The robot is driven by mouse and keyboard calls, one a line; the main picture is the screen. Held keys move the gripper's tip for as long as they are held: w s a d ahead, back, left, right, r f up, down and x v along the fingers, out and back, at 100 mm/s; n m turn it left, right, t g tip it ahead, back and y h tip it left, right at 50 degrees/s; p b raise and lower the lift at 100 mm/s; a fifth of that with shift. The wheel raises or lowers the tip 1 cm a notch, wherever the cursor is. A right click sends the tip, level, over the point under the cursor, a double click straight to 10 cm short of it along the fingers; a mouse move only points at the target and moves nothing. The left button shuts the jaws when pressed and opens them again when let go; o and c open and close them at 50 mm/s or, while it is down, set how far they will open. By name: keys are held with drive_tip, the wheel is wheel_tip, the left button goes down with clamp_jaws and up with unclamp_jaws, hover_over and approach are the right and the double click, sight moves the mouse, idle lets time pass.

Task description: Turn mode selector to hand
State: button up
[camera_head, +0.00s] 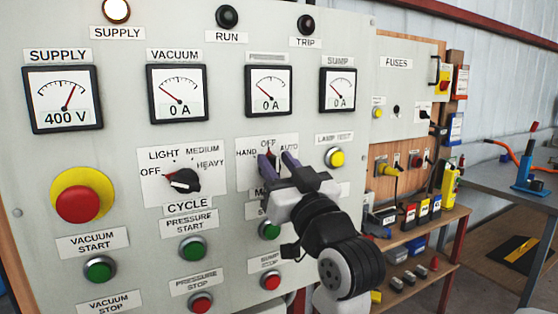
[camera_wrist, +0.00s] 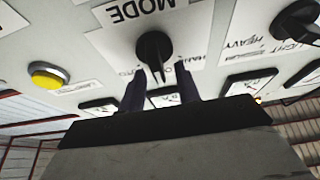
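The mode selector is a black knob (camera_wrist: 153,47) on a white label plate marked MODE in the wrist view, which is upside down. In the head view the plate (camera_head: 244,172) reads HAND, OFF and AUTO; the knob is mostly hidden behind my gripper. The knob's narrow pointer end is towards OFF. My gripper (camera_head: 277,163) is at the selector with its two dark purple fingers apart. In the wrist view the fingers of my gripper (camera_wrist: 161,82) stand on either side of the pointer tip, with a gap visible on both sides.
The cycle selector (camera_head: 185,181) is left of the mode plate. A yellow lamp test button (camera_head: 335,157) is to the right. Green start buttons (camera_head: 193,248) and a red emergency button (camera_head: 78,203) are close by. Shelves (camera_head: 420,245) stand right of the panel.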

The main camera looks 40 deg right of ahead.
drive_tip(key=shift+c, duration=0.3)
clamp_jaws()
drive_tip(key=shift+f+n+b, duration=0.15)
drive_tip(key=shift+n+b, duration=0.15)
drive_tip(key=shift+b, duration=0.1)
drive_tip(key=shift+f+n+y+b, duration=0.1)
drive_tip(key=shift+n+y+b, duration=0.55)
drive_tip(key=shift+n, duration=0.15)
drive_tip(key=n+b, duration=0.1)
drive_tip(key=n+y+b, duration=0.1)
drive_tip(key=n, duration=0.1)
drive_tip(key=shift+a+f+n, duration=0.1)
drive_tip(key=shift+a+n, duration=0.1)
drive_tip(key=shift+n, duration=0.1)
drive_tip(key=shift+w+a+n+g+y+b, duration=0.15)
drive_tip(key=shift+n+y+b, duration=0.55)
drive_tip(key=shift+n, duration=0.65)
drive_tip(key=shift+s+a+n+g+y+b, duration=0.15)
drive_tip(key=shift+n+y+b, duration=0.45)
drive_tip(key=shift+n, duration=0.7)
drive_tip(key=shift+w+a+n+g+y+b, duration=0.1)
drive_tip(key=shift+w+n+g+y+b, duration=0.1)
drive_tip(key=shift+n+y+b, duration=0.85)
drive_tip(key=shift+n+h+p, duration=0.3)
drive_tip(key=shift+n+p, duration=0.1)
drive_tip(key=shift+p, duration=0.05)
